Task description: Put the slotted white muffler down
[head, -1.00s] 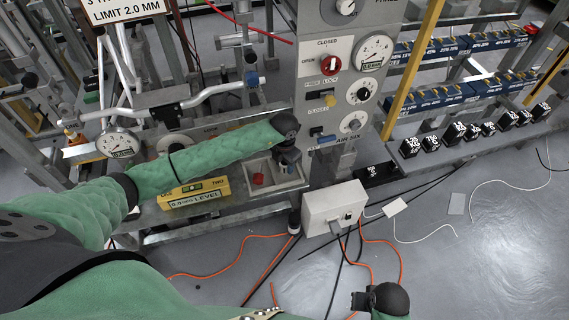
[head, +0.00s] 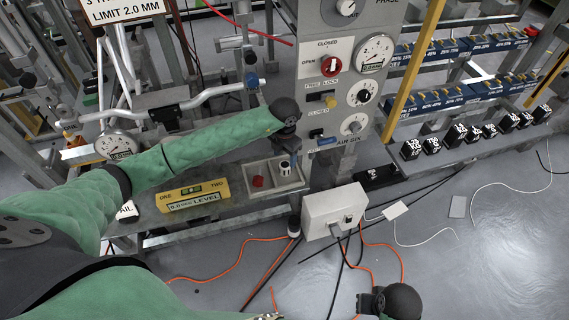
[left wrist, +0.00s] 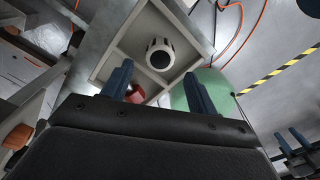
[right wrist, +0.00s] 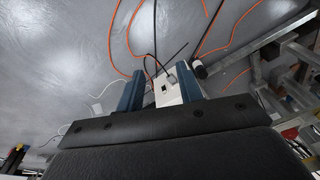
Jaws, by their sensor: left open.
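The slotted white muffler (head: 285,168), a small white cylinder with a dark top, stands upright in the right part of the shallow grey tray (head: 275,190). In the left wrist view the muffler (left wrist: 160,54) lies beyond the fingertips, clear of both. My left gripper (head: 289,134) is above the muffler, and the left wrist view shows its two blue fingers (left wrist: 158,80) apart with nothing between them. My right gripper (right wrist: 160,92) is open and empty over the floor, far from the tray.
A red part (head: 258,181) sits in the tray, left of the muffler. The gauge panel (head: 345,100) rises close on the right. A white box (head: 334,208) with cables stands below it.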

